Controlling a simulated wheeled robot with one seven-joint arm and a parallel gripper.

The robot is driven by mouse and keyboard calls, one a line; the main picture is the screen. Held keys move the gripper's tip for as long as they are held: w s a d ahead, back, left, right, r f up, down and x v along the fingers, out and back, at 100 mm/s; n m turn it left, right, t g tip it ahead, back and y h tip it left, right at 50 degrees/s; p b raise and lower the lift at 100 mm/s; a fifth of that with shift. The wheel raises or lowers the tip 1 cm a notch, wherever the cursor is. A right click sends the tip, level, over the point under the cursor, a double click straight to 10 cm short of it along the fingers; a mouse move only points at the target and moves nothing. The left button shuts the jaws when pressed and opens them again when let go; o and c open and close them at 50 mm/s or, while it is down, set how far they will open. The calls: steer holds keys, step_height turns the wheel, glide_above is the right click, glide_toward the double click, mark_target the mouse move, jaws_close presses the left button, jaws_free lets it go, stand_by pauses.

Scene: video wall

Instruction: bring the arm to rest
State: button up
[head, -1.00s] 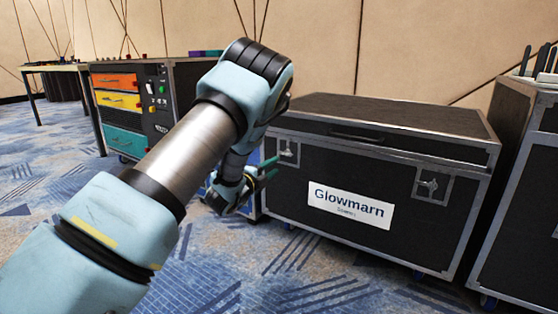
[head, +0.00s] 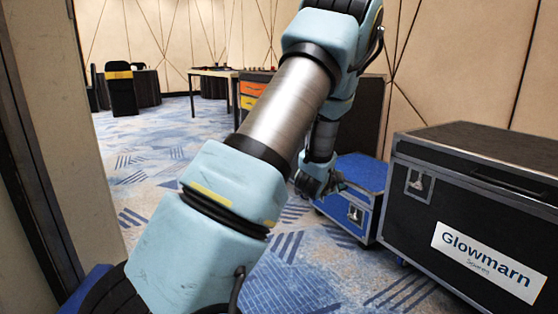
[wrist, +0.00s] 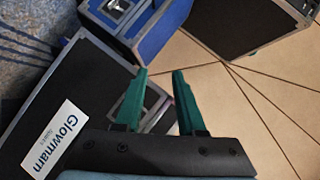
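My light-blue and silver arm (head: 285,105) rises from the bottom of the head view and bends over near the top. Its wrist end hangs down in front of the blue case. My gripper (wrist: 160,72) shows in the wrist view as two green fingers standing apart, with nothing between them. In the head view the gripper is small and dark, and its fingers are hard to make out. It looks empty.
A black Glowmarn case (head: 475,205) stands at the right, with a lower blue case (head: 358,180) beside it. A drawer cabinet (head: 252,92) and a table (head: 212,72) stand behind. A wall edge (head: 50,150) is close at left. Carpet (head: 150,165) is open at centre left.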

steer(key=s+a+r+n+g+y+p, duration=0.1)
steer(key=s+a+r+n+y, duration=0.15)
steer(key=a, duration=0.35)
steer(key=s+a+r+n+g+y+p, duration=0.1)
steer(key=a+n+y, duration=0.1)
steer(key=a+n, duration=0.3)
steer(key=s+a+r+n+g+y+p, duration=0.1)
steer(key=s+a+r+n+g+p, duration=0.15)
steer(key=s+a+n, duration=0.4)
steer(key=s+a+r+n+g+y+p, duration=0.1)
steer(key=s+a+r+g, duration=0.2)
steer(key=s, duration=0.7)
steer(key=s+a+r+n+g+y+p, duration=0.1)
steer(key=s+a+n+g+p, duration=0.15)
steer(key=s+a, duration=0.5)
step_height(320, 180, up, 37)
steer(key=d+p, duration=0.1)
steer(key=p, duration=3.5)
steer(key=shift+d+f, duration=0.1)
steer(key=shift+f, duration=0.05)
